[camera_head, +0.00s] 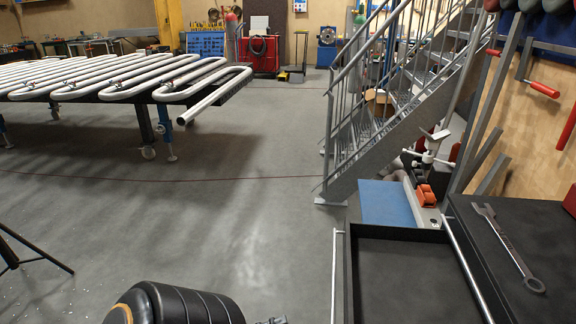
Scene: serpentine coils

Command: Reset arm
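Neither of my grippers can be made out in the head view, and no arm of mine is clearly visible. The silver serpentine coil (190,86) lies flat on a dark wheeled stand (146,128) at the upper left. Its open pipe end points toward the middle of the floor. Nothing is seen touching the coil.
Grey metal stairs (390,110) rise at the right. A black open drawer (410,275) and a dark bench top with a wrench (508,248) fill the lower right. A black rounded object (180,305) is cut off at the bottom. The middle floor is clear.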

